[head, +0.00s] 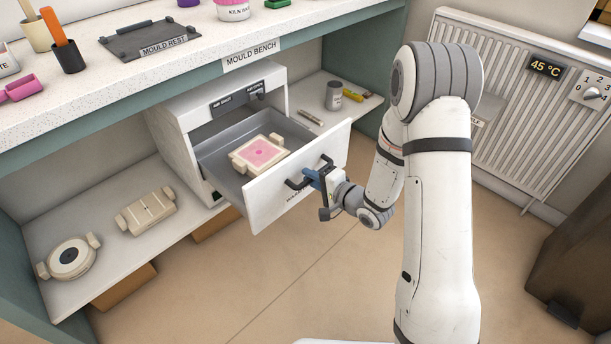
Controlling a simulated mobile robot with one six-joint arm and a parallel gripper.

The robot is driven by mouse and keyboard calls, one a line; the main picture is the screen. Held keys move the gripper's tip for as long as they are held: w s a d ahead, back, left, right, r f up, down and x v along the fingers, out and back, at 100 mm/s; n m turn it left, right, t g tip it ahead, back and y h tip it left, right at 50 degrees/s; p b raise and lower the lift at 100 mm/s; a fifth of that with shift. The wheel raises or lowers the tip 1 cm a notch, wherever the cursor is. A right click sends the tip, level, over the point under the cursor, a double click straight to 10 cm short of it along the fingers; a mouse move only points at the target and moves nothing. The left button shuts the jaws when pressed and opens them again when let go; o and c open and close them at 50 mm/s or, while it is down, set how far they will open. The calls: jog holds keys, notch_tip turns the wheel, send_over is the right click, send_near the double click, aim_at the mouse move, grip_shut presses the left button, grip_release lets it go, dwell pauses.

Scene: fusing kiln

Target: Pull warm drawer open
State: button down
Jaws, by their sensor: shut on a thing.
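The drawer (262,213) under the mould bench is pulled well out of its white cabinet (172,122). Its white front has a dark handle (295,184). A cream mould with a pink centre (259,154) lies inside on the grey drawer floor. My gripper (314,180) is at the drawer front, shut on the handle. My arm reaches in from the right. The label on the drawer front is partly seen and too small to read fully.
The mould bench (250,55) overhangs the drawer. On the lower left shelf sit a round mould (72,258) and a rectangular mould (146,210). A grey can (333,95) stands on the right shelf. A radiator (515,110) is on the right wall. The floor before the drawer is clear.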

jog(key=shift+w+d+r, duration=0.1)
jog(key=shift+w+d, duration=0.05)
jog(key=shift+w, duration=0.1)
jog(key=c, duration=1.7)
grip_release()
jog(key=shift+o, duration=1.1)
jog(key=shift+s+a, duration=0.15)
jog(key=shift+a, duration=0.05)
jog(key=p+v, duration=0.2)
jog(key=v, duration=0.5)
jog(key=shift+s+d, duration=0.25)
jog(key=shift+d, duration=0.05)
